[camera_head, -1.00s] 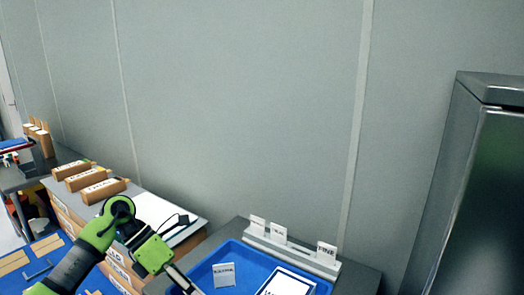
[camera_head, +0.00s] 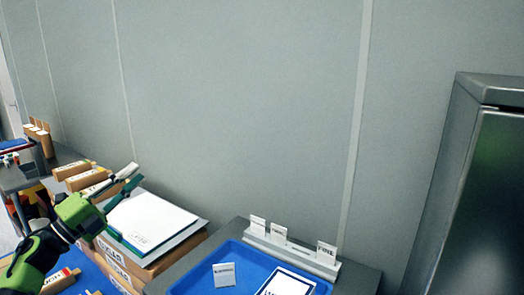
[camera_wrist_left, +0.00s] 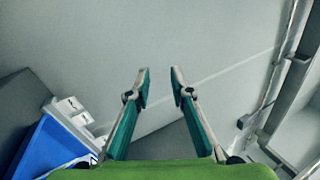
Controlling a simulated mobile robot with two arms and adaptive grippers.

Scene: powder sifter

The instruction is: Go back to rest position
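My left gripper (camera_head: 137,173) is at the left in the head view, on its green and black arm. It is raised above the boxes and the white sheet, with its fingers pointing up and to the right. In the left wrist view the two teal-padded fingers (camera_wrist_left: 159,78) stand apart with nothing between them, so it is open and empty. My right gripper is in neither view.
A blue tray (camera_head: 236,252) with a small label card (camera_head: 224,275) lies on the front table. A white rack (camera_head: 290,255) with cards stands behind it. A white sheet (camera_head: 150,220) lies on boxes at left. A metal cabinet (camera_head: 485,200) is at right.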

